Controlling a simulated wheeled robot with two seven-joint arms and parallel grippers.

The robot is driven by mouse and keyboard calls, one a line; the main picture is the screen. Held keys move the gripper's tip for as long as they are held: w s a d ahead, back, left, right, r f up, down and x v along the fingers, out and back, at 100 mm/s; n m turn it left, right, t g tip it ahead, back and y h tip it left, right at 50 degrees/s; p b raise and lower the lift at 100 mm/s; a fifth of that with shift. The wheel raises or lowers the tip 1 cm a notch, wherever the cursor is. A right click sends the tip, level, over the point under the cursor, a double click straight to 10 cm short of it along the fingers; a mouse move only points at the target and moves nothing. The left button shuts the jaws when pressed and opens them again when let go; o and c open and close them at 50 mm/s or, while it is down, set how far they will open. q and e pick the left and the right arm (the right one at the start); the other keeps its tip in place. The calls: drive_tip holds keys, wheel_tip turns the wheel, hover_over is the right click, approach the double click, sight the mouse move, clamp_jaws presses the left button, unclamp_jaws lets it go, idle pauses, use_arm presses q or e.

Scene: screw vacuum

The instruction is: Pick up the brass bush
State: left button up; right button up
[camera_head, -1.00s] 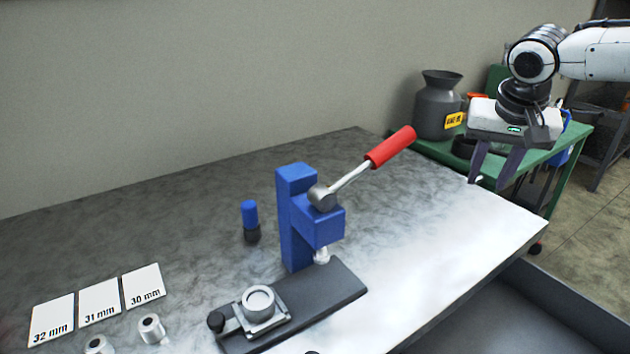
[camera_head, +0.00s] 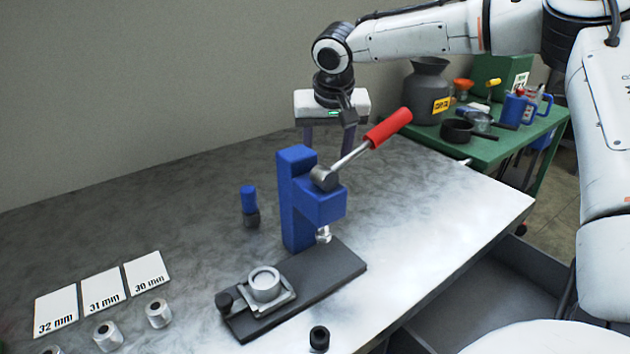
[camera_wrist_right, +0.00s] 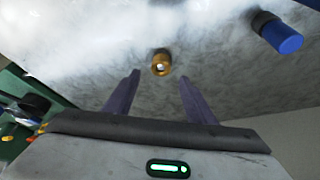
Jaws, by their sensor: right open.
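The brass bush (camera_wrist_right: 161,64) is a small gold ring on the bench top in the right wrist view. It lies ahead of the two open fingers, roughly midway between their tips in the picture, and is not held. In the head view I do not see it; the press may hide it. My right gripper (camera_head: 328,138) is open and empty, pointing down behind the blue press, which partly covers its fingers. It also shows in the right wrist view (camera_wrist_right: 160,80). My left gripper is not in view.
The blue press (camera_head: 297,205) with a red-handled lever (camera_head: 388,129) stands in front of my right gripper. A blue-capped bottle (camera_head: 250,205) stands left of it. Metal sleeves (camera_head: 159,313) and size cards (camera_head: 102,290) lie at front left. A green cart (camera_head: 475,150) stands beyond.

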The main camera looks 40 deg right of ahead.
drive_tip(key=shift+w+f, duration=0.25)
drive_tip(key=shift+f, duration=0.4)
drive_tip(key=x, duration=0.5)
drive_tip(key=shift+d, duration=0.15)
drive_tip(key=shift+r, duration=0.1)
drive_tip(key=c, duration=1.3)
